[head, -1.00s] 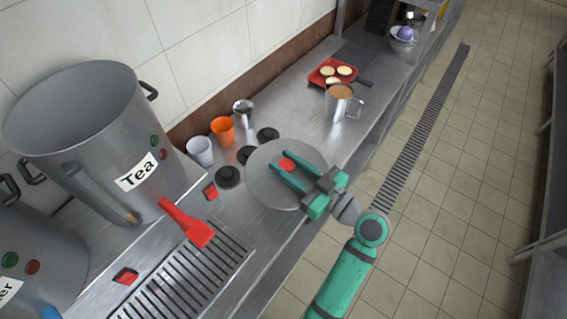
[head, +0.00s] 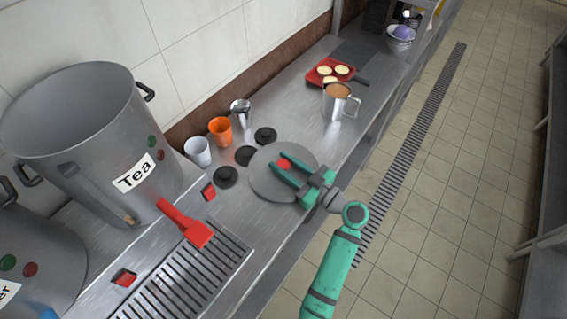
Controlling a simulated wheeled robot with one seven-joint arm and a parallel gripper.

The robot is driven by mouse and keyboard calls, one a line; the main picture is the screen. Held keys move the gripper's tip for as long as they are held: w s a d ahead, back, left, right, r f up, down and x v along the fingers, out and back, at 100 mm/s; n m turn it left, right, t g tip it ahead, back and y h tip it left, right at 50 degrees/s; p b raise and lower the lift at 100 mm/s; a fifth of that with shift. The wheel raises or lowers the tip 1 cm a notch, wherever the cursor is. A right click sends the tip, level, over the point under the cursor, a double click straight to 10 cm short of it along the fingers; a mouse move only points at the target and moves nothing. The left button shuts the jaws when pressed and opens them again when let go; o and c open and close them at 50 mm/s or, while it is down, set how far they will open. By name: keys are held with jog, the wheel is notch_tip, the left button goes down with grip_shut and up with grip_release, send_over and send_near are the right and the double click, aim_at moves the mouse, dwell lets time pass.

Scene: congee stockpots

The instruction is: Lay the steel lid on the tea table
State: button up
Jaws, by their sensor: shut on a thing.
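The steel lid (head: 264,186) is a flat grey disc with a red knob (head: 284,163), in the middle of the head view. My green gripper (head: 280,164) is shut on the lid at its knob, reaching in from the right. The lid is about level, over or on the steel table (head: 300,125); I cannot tell whether it touches. It covers part of the table beside the black discs. The large Tea pot (head: 85,150) stands open at the left.
Black discs (head: 225,178), a white cup (head: 198,151), an orange cup (head: 220,130) and a steel cup (head: 241,113) stand left of the lid. A mug (head: 338,100) and red tray (head: 330,73) are farther back. A red-handled tap (head: 190,228) overhangs a drain grate (head: 190,285).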

jog(key=shift+f, duration=0.1)
jog(key=o, duration=1.2)
jog(key=shift+s+d, duration=0.1)
jog(key=v, duration=1.1)
jog(key=shift+s+d, duration=0.25)
jog(key=shift+d, duration=0.05)
jog(key=shift+w, duration=0.1)
